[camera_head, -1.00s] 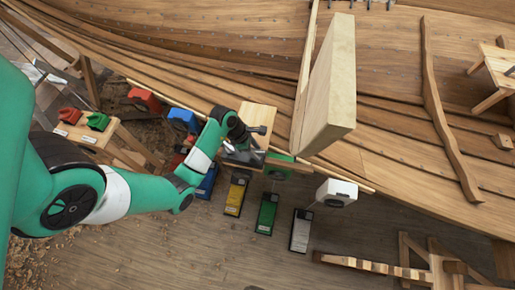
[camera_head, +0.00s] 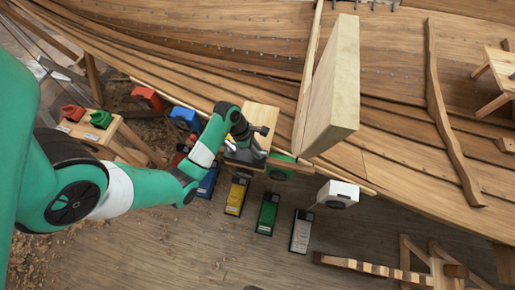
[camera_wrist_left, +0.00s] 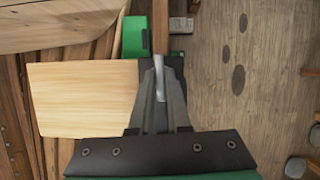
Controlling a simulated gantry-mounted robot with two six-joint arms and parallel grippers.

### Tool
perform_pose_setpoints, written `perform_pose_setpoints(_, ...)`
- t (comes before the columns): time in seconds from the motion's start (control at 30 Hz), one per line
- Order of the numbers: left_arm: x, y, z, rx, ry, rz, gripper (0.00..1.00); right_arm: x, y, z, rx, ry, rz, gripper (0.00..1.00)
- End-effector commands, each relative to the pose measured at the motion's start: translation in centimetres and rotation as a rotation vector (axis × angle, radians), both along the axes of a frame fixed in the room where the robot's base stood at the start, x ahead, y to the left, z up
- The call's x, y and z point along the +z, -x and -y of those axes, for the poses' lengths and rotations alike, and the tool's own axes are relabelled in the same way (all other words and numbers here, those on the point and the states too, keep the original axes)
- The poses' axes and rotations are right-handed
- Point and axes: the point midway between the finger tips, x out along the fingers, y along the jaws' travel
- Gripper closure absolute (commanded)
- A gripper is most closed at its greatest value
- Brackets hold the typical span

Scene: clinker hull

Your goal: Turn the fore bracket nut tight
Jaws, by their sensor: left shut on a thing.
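My left gripper (camera_head: 247,148) is over a dark grey plate (camera_head: 240,160) at the lower end of a pale wooden block (camera_head: 263,115), by the hull's edge. In the left wrist view its two fingers (camera_wrist_left: 159,82) are closed on a slim silvery metal piece (camera_wrist_left: 159,64), in front of the dark plate (camera_wrist_left: 176,66). The pale block (camera_wrist_left: 85,88) lies to the left there. I cannot tell whether this piece is the nut itself or a handle; any thread is hidden. My right gripper is not in view.
A tall pale board (camera_head: 335,85) stands right of the gripper. Red (camera_head: 147,97), blue (camera_head: 185,118), green (camera_head: 281,170) and white (camera_head: 338,194) boxes line the hull's edge. Yellow (camera_head: 237,196), green (camera_head: 268,213) and grey (camera_head: 302,231) cases lie below. Open floor is at lower left.

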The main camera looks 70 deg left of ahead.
Motion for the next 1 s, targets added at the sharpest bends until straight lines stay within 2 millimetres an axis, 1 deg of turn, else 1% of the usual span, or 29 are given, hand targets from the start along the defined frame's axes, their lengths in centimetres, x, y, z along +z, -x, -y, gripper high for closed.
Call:
perform_pose_setpoints(0.4, 0.09, -0.20, -0.19, -0.343, 0.002, 0.001, 1.00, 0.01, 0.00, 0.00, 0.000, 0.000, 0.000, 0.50)
perform_pose_setpoints(0.6, 0.11, -0.28, -0.24, -0.486, 0.001, 0.002, 1.00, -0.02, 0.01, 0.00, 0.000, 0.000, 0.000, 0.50)
perform_pose_setpoints(0.8, 0.10, -0.33, -0.22, -0.581, 0.001, 0.002, 1.00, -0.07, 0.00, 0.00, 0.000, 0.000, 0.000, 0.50)
perform_pose_setpoints(1.0, 0.10, -0.33, -0.20, -0.626, 0.001, 0.003, 1.00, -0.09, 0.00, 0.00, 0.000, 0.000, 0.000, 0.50)
